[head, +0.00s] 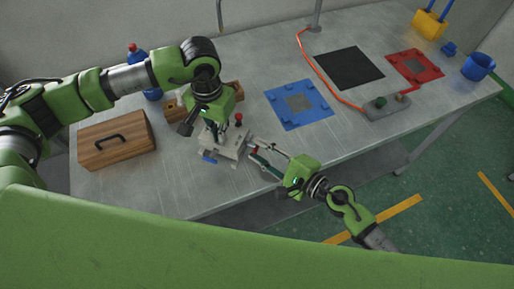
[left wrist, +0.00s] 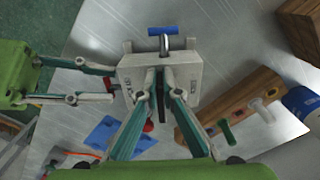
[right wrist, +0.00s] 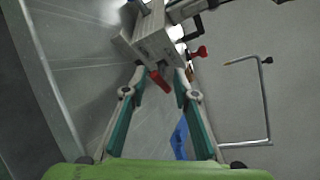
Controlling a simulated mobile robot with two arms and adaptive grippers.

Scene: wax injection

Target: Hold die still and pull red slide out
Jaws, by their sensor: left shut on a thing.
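The die (head: 238,146) is a pale grey metal block near the table's front edge; it also shows in the left wrist view (left wrist: 132,70) and the right wrist view (right wrist: 155,42). My left gripper (left wrist: 162,76) comes down from above and is shut on the die's middle. The red slide (right wrist: 160,80) sticks out of the die's side facing my right gripper. My right gripper (right wrist: 160,73) is open, with one finger on either side of the slide and gaps visible.
A wooden box (head: 115,140) stands left of the die, and a wooden rack (head: 175,109) and blue bottle (head: 152,94) are behind. A blue mat (head: 312,110), black mat (head: 348,67) and red mat (head: 420,67) lie to the right. Table front right is clear.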

